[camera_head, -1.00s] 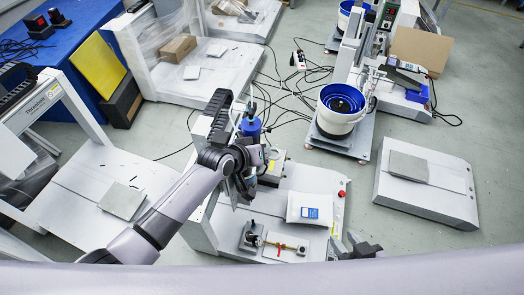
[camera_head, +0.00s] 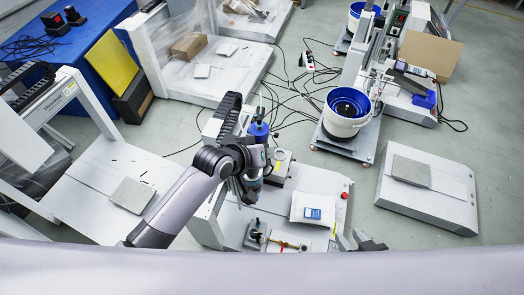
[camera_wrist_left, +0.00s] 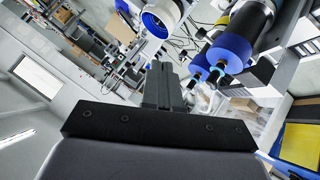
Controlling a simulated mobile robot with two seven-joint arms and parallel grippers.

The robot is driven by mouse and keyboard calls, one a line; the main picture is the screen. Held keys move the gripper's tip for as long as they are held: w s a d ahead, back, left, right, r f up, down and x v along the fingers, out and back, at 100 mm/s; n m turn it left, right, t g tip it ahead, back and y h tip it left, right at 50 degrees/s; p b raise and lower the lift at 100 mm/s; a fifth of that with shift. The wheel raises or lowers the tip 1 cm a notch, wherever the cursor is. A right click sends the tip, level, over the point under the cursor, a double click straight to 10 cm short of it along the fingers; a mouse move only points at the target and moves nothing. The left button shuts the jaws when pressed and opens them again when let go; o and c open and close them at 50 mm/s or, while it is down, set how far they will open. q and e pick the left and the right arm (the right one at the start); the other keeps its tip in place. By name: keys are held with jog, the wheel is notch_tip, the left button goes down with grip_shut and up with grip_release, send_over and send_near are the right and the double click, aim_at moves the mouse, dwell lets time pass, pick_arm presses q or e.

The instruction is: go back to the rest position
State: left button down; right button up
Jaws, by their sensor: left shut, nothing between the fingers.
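My left gripper (camera_head: 247,192) hangs at the end of my left arm, over the left part of the white gantry base (camera_head: 322,180). In the left wrist view its dark fingers (camera_wrist_left: 162,86) are together, with nothing between them. The blue screwdriver unit (camera_head: 258,131) stands just behind my left wrist in the head view. In the left wrist view blue cylindrical parts (camera_wrist_left: 233,48) show close to the right of the fingers. My right gripper (camera_head: 361,242) shows only partly at the bottom edge, right of the base; its jaw state is unclear.
A small fixture with a red and brass part (camera_head: 283,243) and a white bag with a blue label (camera_head: 312,211) lie on the gantry base, beside a red button (camera_head: 345,195). A blue and white bowl feeder (camera_head: 347,112) stands behind. A low white platform (camera_head: 427,190) is at right.

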pick_arm(q)
jog(key=shift+s+a+r, duration=0.25)
jog(key=shift+s+r, duration=0.45)
jog(key=shift+s+a+r, duration=0.2)
jog(key=shift+s+r, duration=0.45)
jog(key=s+a+f+t+y, duration=0.1)
jog(key=s+a+f, duration=0.3)
jog(key=s+a, duration=0.4)
jog(key=s+a+f+m+t+y, duration=0.1)
jog(key=s+a+f+y, duration=0.2)
jog(key=s+a, duration=0.6)
notch_tip(320, 180, down, 2)
jog(key=a, duration=0.2)
jog(key=shift+s+a+m+t+y, duration=0.25)
jog(key=shift+a+m+t+y, duration=0.05)
jog(key=shift+a+t+y, duration=0.1)
jog(key=shift+f, duration=0.1)
